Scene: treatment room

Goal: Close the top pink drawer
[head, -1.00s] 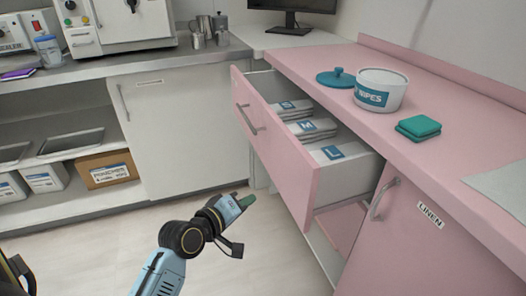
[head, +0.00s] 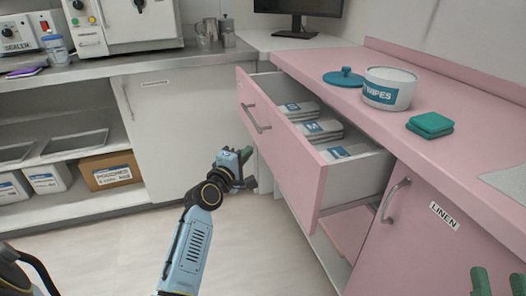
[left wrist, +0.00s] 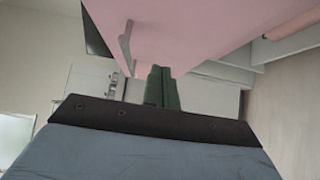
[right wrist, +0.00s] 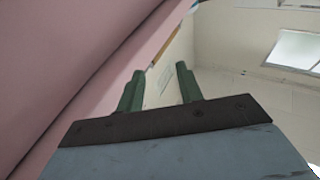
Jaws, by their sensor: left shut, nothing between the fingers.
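The top pink drawer (head: 281,143) stands pulled out from the pink counter, with folded packs labelled M and L inside. Its grey bar handle (head: 256,119) is on the pink front, and the front also shows in the left wrist view (left wrist: 190,25). My left gripper (head: 247,153) is in front of the drawer front, to the left of it and a little below the handle. Its green fingers (left wrist: 160,87) are together with nothing between them. My right gripper (head: 497,281) shows only its green fingertips at the lower right corner; in the right wrist view (right wrist: 160,82) the fingers are apart and empty.
A pink cabinet door labelled LINEN (head: 437,220) is below the counter. A wipes tub (head: 388,90), a blue lid (head: 344,78) and green cloths (head: 430,125) lie on the pink counter (head: 470,147). The floor in front of the drawer is clear.

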